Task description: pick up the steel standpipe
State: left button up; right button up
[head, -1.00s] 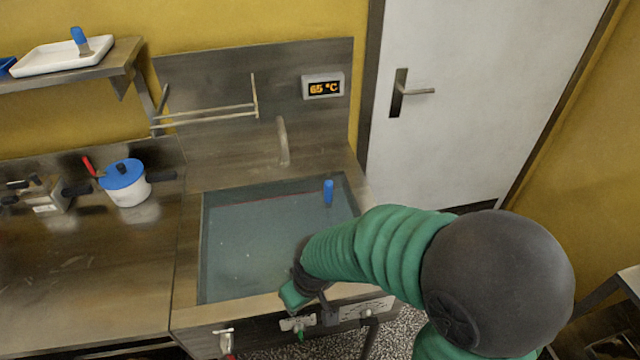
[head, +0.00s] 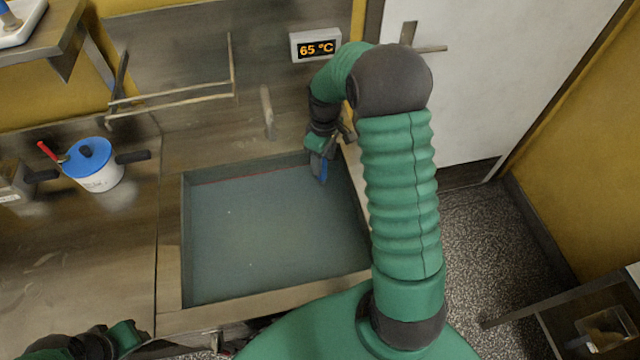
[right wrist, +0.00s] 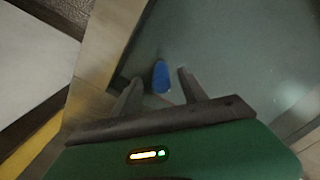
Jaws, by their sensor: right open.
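The standpipe (head: 321,172) shows only as a blue upright top at the back right corner of the water-filled sink (head: 172,255); no steel part of it can be made out. My right gripper (head: 318,158) is over that corner and partly covers the blue top. In the right wrist view, the blue top (right wrist: 161,77) lies between the two open fingers (right wrist: 159,80), with a gap on each side. My left gripper (head: 122,338) shows only in part at the bottom left edge, and its jaws cannot be made out.
A faucet (head: 267,112) rises behind the sink, left of my right gripper. A wire rack (head: 180,98) and a 65 °C display (head: 316,45) are on the back panel. A pot with a blue lid (head: 95,175) stands on the left counter. A door (head: 465,90) is at the right.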

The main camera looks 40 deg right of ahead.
aim_at(324, 170)
jog(key=f, duration=0.6)
jog(key=shift+w+d, duration=0.2)
jog(key=shift+d, duration=0.05)
jog(key=shift+a+r, duration=0.1)
jog(key=shift+a, duration=0.35)
jog(key=shift+c, duration=1.2)
jog(key=shift+r, duration=0.1)
jog(key=c, duration=0.5)
grip_shut()
jog(key=shift+s, duration=0.1)
